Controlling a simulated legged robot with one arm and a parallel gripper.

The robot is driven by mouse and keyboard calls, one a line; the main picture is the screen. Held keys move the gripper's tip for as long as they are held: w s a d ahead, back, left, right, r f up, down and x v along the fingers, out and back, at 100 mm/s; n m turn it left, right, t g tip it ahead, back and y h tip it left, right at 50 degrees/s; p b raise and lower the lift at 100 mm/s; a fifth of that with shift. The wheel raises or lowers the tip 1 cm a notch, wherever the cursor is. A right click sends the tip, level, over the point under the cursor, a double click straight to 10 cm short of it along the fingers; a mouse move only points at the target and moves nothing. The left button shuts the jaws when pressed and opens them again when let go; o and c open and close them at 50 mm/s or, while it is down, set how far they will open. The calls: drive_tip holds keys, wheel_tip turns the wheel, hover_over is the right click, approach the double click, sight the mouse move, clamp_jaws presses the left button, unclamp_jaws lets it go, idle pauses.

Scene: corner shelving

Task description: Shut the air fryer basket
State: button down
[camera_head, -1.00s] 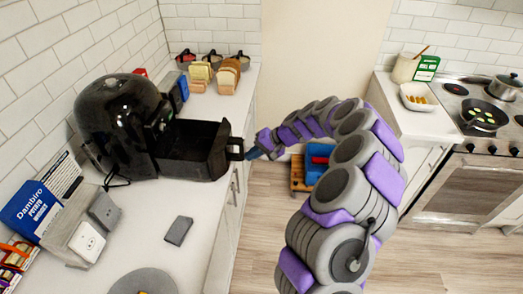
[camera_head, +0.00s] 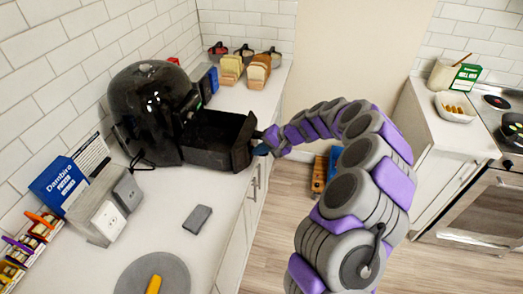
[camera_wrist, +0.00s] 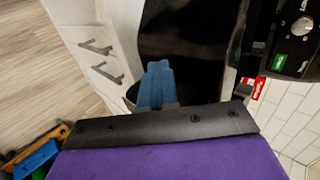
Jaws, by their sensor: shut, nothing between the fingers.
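The black air fryer (camera_head: 150,112) stands on the left counter against the tiled wall. Its basket (camera_head: 218,150) is pulled partway out to the right, with its open top and dark inside showing. My gripper (camera_head: 264,146) is at the basket's front end, by its handle, with my purple and grey arm reaching in from the right. In the wrist view, my blue gripper fingers (camera_wrist: 157,82) are together and lie against or just over the dark basket (camera_wrist: 185,35). Whether they touch it I cannot tell. The air fryer's control panel (camera_wrist: 295,40) shows at the upper right.
On the counter (camera_head: 190,245) are a grey block (camera_head: 197,219), a round grey board (camera_head: 155,275), an outlet box (camera_head: 103,208) and a blue box (camera_head: 62,185). Bread slices (camera_head: 245,70) stand behind the fryer. Drawer handles (camera_wrist: 98,60) show below the counter edge.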

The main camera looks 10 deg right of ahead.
drive_tip(key=w+a, duration=0.3)
drive_tip(key=a, duration=0.3)
drive_tip(key=w+a, duration=0.3)
drive_tip(key=a, duration=0.3)
drive_tip(key=w+a+p, duration=0.1)
drive_tip(key=w+a, duration=0.2)
drive_tip(key=a, duration=0.4)
drive_tip(key=shift+w, duration=0.3)
drive_tip(key=shift+w+a, duration=0.2)
drive_tip(key=shift+a, duration=0.15)
drive_tip(key=shift+a+r, duration=0.1)
drive_tip(key=shift+r, duration=0.05)
